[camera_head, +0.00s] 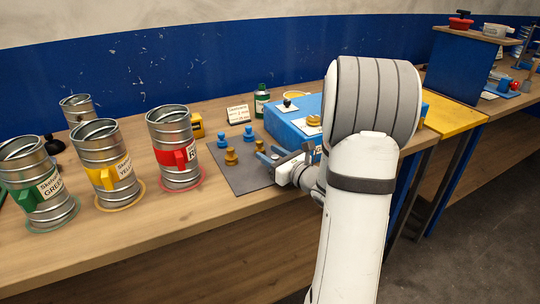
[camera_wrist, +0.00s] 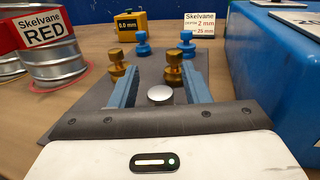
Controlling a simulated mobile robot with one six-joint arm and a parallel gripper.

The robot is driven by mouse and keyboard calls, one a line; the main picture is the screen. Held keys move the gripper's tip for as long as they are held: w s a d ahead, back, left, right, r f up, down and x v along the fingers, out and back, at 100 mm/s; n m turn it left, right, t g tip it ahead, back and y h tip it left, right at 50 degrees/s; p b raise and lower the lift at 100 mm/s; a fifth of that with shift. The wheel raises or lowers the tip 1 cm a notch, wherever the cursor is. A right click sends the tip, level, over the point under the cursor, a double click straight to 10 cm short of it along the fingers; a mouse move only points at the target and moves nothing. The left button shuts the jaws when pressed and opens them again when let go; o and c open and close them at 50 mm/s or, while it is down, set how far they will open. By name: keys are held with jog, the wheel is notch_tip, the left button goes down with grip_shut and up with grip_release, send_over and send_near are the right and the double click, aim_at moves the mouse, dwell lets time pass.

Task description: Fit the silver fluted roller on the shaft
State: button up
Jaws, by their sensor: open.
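My gripper (camera_wrist: 160,80) is open, low over a dark grey mat (camera_wrist: 85,112), with its two blue fingers apart. A small silver piece with a round, flat top (camera_wrist: 160,94) shows between the fingers, nearer the palm. I cannot tell whether it is fluted, and neither finger visibly touches it. In the head view my gripper (camera_head: 284,158) is at the mat's right side, next to a blue box (camera_head: 284,126), and the silver piece is not clear there. A brass piece (camera_head: 313,120) and a black knob (camera_head: 287,102) are on the box. I cannot make out the shaft.
Brass pegs (camera_wrist: 116,65) and blue pegs (camera_wrist: 143,44) stand on the mat just beyond the fingers. Metal cans with red (camera_head: 175,150), yellow (camera_head: 103,165) and green handles stand to the left. A yellow block (camera_wrist: 131,26) and a label card (camera_wrist: 199,24) are behind.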

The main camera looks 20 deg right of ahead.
jog(key=shift+r, duration=0.3)
jog(key=v, duration=1)
jog(key=shift+s+d+f, duration=0.15)
jog(key=shift+s, duration=0.15)
jog(key=s+a+f+n+g+y, duration=0.1)
jog(key=s+a+n+g+y, duration=0.25)
jog(key=a+n+g, duration=0.5)
jog(key=s+a+f+n+g+y, duration=0.15)
jog(key=s+a+n+g, duration=0.35)
jog(key=a, duration=0.6)
jog(key=s+a+f+n+g+h, duration=0.2)
jog(key=s+n+g+h, duration=0.3)
jog(key=n, duration=0.6)
jog(key=d+r+n+t+h, duration=0.1)
jog(key=n, duration=0.1)
jog(key=s+d+n+t+h, duration=0.1)
jog(key=n+h, duration=0.1)
jog(key=n, duration=0.1)
jog(key=s+d+r+n+t+h, duration=0.1)
jog(key=n+h, duration=0.1)
jog(key=n, duration=0.1)
jog(key=shift+s+r+t, duration=0.1)
jog(key=shift+r+t, duration=0.15)
jog(key=shift+r, duration=0.1)
